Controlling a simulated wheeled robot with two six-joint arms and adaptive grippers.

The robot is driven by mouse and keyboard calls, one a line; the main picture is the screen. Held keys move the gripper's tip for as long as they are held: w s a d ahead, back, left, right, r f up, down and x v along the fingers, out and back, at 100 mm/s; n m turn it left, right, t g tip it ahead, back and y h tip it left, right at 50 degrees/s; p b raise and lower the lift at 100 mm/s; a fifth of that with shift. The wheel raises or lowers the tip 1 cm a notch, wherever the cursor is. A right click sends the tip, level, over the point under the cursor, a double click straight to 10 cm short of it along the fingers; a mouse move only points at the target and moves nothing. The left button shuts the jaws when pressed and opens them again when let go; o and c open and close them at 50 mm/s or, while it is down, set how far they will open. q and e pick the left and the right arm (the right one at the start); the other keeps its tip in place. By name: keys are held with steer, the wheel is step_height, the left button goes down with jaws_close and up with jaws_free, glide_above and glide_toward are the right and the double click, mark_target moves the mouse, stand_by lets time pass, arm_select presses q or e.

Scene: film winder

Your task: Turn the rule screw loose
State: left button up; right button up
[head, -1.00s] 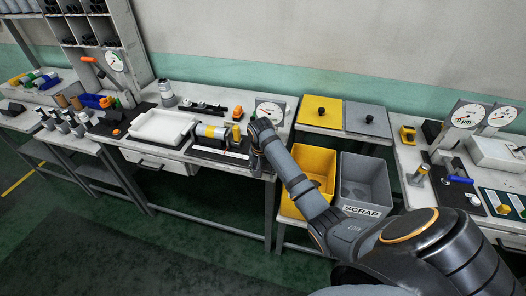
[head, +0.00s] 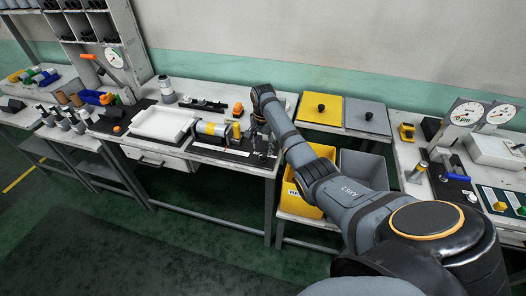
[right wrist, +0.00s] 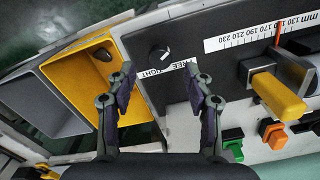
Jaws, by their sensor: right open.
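The rule screw (right wrist: 158,54) shows in the right wrist view as a dark round knob with a pale pointer mark, beside a label strip (right wrist: 168,68) reading FREE and TIGHT. It stands on a dark plate near the end of the white rule (right wrist: 255,35). My right gripper (right wrist: 163,80) is open and empty, its two fingers apart with the screw in line with the gap, beyond the tips. Contact is not visible. In the head view my right gripper (head: 262,143) hangs at the right end of the winder plate; the screw is too small to tell there. My left gripper is not in view.
A yellow bin (right wrist: 77,78) and a grey bin (right wrist: 40,105) stand beside the plate. A yellow handle (right wrist: 278,97) and coloured blocks lie at the right in the wrist view. The film winder roller (head: 211,128) and white tray (head: 160,124) are left of the gripper.

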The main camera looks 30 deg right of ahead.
mark_target(263, 155)
steer(key=shift+f, duration=1.9)
steer(key=shift+c, duration=0.4)
jaws_close()
steer(key=shift+r, duration=0.1)
